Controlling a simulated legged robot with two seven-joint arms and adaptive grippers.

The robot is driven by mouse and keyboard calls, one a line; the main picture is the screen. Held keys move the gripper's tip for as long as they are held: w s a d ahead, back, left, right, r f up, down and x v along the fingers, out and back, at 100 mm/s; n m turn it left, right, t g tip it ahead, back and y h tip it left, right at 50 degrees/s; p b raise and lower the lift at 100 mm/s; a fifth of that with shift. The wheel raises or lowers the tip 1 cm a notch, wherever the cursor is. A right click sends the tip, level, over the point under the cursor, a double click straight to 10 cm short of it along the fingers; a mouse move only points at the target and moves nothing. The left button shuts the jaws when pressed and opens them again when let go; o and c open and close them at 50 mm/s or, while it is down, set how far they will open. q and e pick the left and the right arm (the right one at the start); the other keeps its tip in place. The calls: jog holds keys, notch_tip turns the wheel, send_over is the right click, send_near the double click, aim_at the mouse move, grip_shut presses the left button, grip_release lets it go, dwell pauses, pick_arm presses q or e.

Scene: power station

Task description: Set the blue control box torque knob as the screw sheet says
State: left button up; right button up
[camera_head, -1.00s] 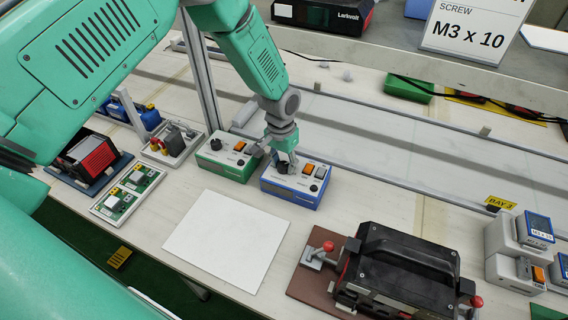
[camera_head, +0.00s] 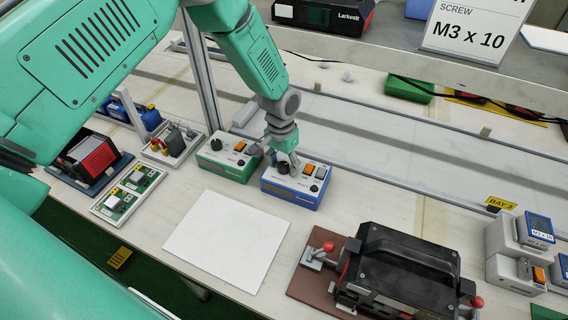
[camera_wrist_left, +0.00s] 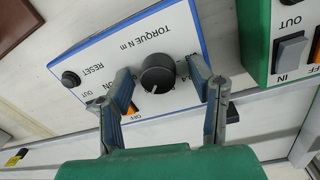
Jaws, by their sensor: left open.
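The blue control box (camera_head: 296,187) stands on the bench beside a green control box (camera_head: 222,163). In the left wrist view, its white face (camera_wrist_left: 110,62) reads "TORQUE N m" and carries a black torque knob (camera_wrist_left: 158,76) with a white pointer mark. My left gripper (camera_head: 283,163) is open over this box, with one finger on either side of the knob; the fingers look apart from it. The scale numbers are mostly hidden by the fingers. The screw sheet (camera_head: 470,32) at the top right reads "SCREW M3 x 10". My right gripper is not in view.
A black fixture with red knobs (camera_head: 405,268) sits at the front right. A blank white sheet (camera_head: 228,240) lies in front of the boxes. A grey post (camera_head: 203,80) rises behind the green box. A shelf edge (camera_head: 400,62) crosses above.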

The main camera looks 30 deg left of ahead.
aim_at(281, 163)
pick_arm(q)
notch_tip(281, 163, up, 12)
jog(key=shift+a, duration=0.3)
jog(key=shift+w+f, duration=0.1)
dwell(0.3)
